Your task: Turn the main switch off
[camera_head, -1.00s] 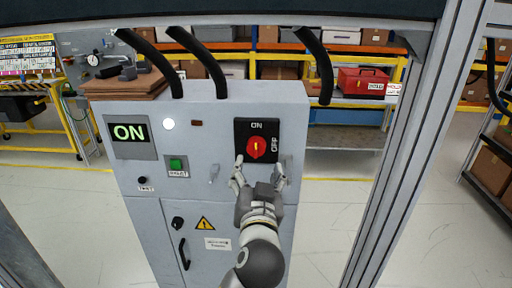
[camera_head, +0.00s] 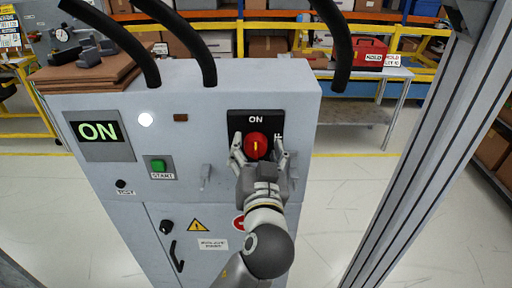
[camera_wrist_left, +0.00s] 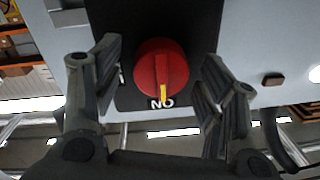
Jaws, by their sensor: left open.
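The main switch is a red round knob (camera_head: 257,146) with a yellow mark, on a black plate (camera_head: 240,120) on the grey cabinet's front. Its yellow mark points up toward the word ON. In the left wrist view the knob (camera_wrist_left: 160,68) appears upside down, with the mark toward ON. My left gripper (camera_head: 259,153) is open, its fingers on both sides of the knob. In the left wrist view the open fingers (camera_wrist_left: 163,80) stand apart from the knob; I cannot tell any contact. The display (camera_head: 98,131) reads ON. My right gripper is not in view.
The grey cabinet (camera_head: 215,215) carries a lit white lamp (camera_head: 145,119), a green START button (camera_head: 158,165) and a black handle (camera_head: 177,257). Black hoses (camera_head: 333,45) rise above it. A metal post (camera_head: 425,160) stands to the right.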

